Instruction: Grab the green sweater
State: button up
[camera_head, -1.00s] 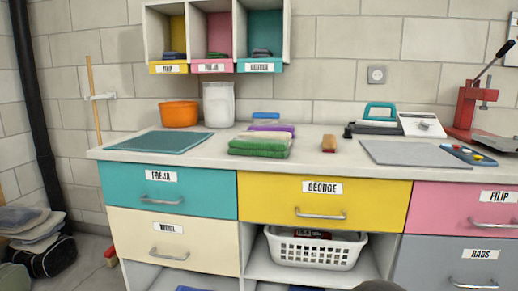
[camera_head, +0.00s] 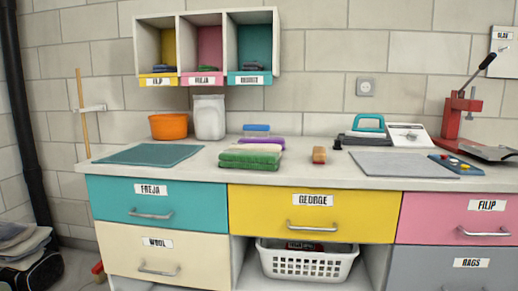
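Folded green fabric, likely the green sweater (camera_head: 248,163), lies on the counter in the middle of the view, above the yellow drawer. I cannot tell whether the green layers are one piece or two. My gripper is not in view.
The counter (camera_head: 320,180) also holds a teal mat (camera_head: 150,154), an orange bowl (camera_head: 168,126), a white container (camera_head: 209,117), a brush-like block (camera_head: 319,155), a grey mat (camera_head: 402,164) and a red press (camera_head: 452,118). A white basket (camera_head: 307,262) sits below. Counter in front of the fabric is clear.

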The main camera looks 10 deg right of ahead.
aim_at(261, 160)
jog(key=u, duration=1.9)
jog(key=i, duration=2.4)
jog(key=z, duration=3.7)
